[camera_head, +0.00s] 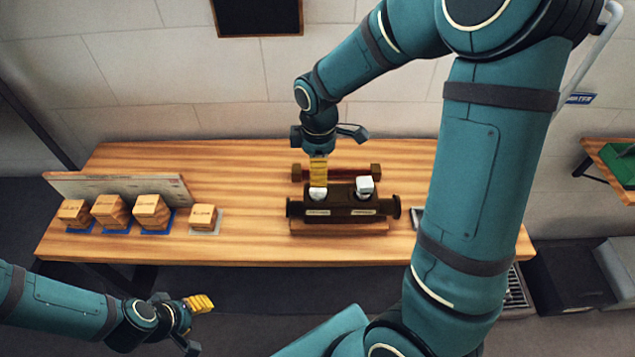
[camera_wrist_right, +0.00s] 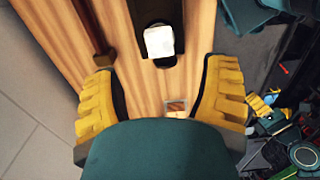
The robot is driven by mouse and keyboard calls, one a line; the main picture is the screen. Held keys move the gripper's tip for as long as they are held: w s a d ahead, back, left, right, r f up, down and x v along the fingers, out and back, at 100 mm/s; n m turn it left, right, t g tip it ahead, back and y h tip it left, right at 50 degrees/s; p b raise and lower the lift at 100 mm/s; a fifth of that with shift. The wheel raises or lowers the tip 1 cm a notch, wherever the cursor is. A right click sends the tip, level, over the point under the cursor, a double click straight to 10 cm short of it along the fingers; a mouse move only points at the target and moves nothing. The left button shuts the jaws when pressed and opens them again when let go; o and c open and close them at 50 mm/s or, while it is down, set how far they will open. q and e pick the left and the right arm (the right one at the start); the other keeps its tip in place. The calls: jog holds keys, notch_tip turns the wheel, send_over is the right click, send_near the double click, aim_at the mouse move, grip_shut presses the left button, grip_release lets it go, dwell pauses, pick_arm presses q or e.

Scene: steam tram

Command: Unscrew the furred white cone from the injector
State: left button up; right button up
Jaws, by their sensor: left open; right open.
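The injector is a dark brown horizontal body (camera_head: 345,211) with flanged ends, lying on a wooden base on the table. Two white pieces stand on top of it: a left one (camera_head: 317,193) and a blockier right one (camera_head: 364,186). I cannot tell from texture which one is furred. My right gripper (camera_head: 318,178) points down just above and behind the left white piece. In the right wrist view its open yellow fingers (camera_wrist_right: 160,68) are spread wide, with a white piece (camera_wrist_right: 160,42) ahead and nothing between them. My left gripper (camera_head: 195,308) is open and empty, low at the left, off the table's front.
Several wooden blocks (camera_head: 152,212) sit on pads at the table's left, before a leaning board (camera_head: 85,183). A dark red bar (camera_head: 368,172) lies behind the injector. My right arm hides part of the table's right side.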

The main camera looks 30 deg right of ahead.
aim_at(318, 193)
notch_tip(318, 193, down, 8)
jog(key=shift+b, duration=0.3)
grip_shut()
dwell(0.3)
jog(key=n, duration=0.4)
jog(key=shift+p, duration=0.4)
jog(key=n+p, duration=0.1)
jog(key=n, duration=0.2)
jog(key=shift+n+p, duration=0.35)
jog(key=shift+n, duration=0.25)
